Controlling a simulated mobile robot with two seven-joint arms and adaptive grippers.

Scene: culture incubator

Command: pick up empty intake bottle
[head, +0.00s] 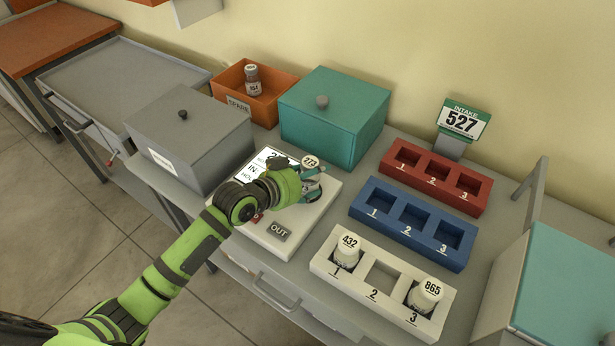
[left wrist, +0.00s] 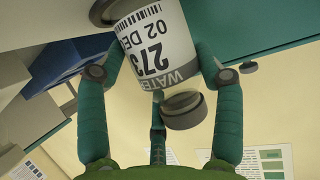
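In the left wrist view the bottle (left wrist: 158,45) has a white label reading WATER 273 and a grey cap (left wrist: 184,109). The fingers (left wrist: 160,55) bend inward and appear to touch it on both sides. Its base is hidden, so I cannot tell whether it rests on the station. I cannot see whether it is empty. My right gripper is out of view.
A white rack (head: 383,275) holds bottles 432 (head: 345,250) and 865 (head: 425,294), with slot 2 empty. The blue rack (head: 412,224) and red rack (head: 437,177) are empty. A teal box (head: 335,115) stands behind. A sign (head: 463,121) reads INTAKE 527.

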